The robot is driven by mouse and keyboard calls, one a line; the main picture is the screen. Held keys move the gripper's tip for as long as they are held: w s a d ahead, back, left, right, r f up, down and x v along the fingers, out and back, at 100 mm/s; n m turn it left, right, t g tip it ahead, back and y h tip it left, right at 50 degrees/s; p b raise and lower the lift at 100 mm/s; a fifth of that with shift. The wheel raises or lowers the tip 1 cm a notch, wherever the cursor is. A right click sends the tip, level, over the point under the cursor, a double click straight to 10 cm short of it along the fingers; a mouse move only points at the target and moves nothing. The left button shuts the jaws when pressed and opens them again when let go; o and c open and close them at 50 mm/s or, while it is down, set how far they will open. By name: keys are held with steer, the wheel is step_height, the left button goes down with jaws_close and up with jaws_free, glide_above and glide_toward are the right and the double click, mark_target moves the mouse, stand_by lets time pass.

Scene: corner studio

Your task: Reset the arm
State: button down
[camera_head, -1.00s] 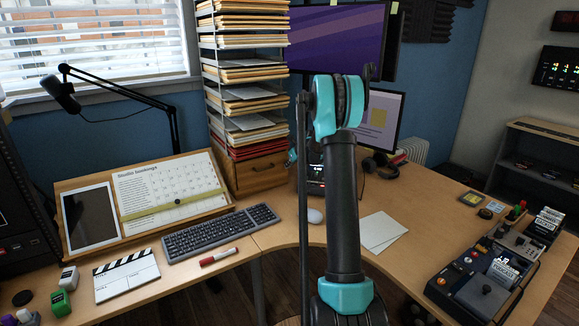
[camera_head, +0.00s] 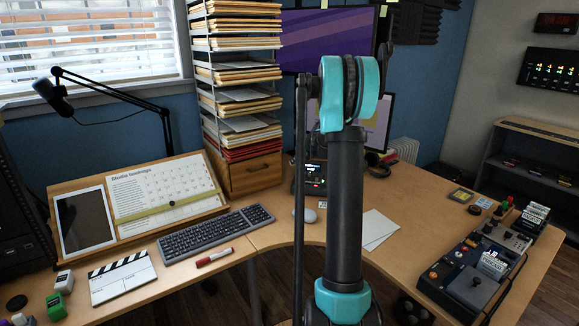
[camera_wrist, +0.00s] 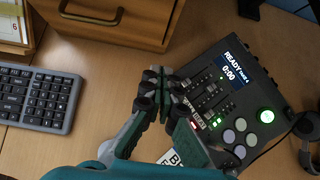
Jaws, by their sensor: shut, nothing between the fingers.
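My gripper (camera_wrist: 163,92) shows in the wrist view with its two dark fingers together and nothing between them. It points down over the desk, overlapping the left edge of a dark control box (camera_wrist: 232,95). I cannot tell how high it is above the desk. In the head view my arm (camera_head: 346,190) stands upright in the middle of the picture, and the gripper is hidden behind it. Part of the control box shows there just left of the arm (camera_head: 313,180).
The keyboard (camera_head: 216,233) and mouse (camera_head: 303,215) lie to the left; headphones (camera_head: 379,166) and white paper (camera_head: 377,229) lie to the right. A console (camera_head: 473,287) sits at the far right.

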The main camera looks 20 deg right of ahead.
steer(key=s+a+n+g, duration=0.1)
steer(key=s+a+n, duration=0.35)
steer(key=s, duration=0.25)
steer(key=s+a+n+g, duration=0.1)
steer(key=s+a+n, duration=0.2)
steer(key=s+n, duration=0.4)
steer(key=s+a+n+g, duration=0.1)
steer(key=s+a+n, duration=0.25)
steer(key=s, duration=0.45)
steer(key=s+a+f+n+h, duration=0.1)
steer(key=s+f+n, duration=0.2)
steer(key=s+n, duration=0.2)
steer(key=s+f+n+g+h, duration=0.1)
steer(key=s+f+n, duration=0.2)
steer(key=s+n, duration=0.3)
steer(key=s+a+f+n, duration=0.1)
steer(key=s+f+n, duration=0.2)
steer(key=s, duration=1.1)
steer(key=n, duration=0.3)
steer(key=shift+a+f+h, duration=0.15)
steer(key=shift+a+h, duration=0.15)
steer(key=shift+h, duration=0.1)
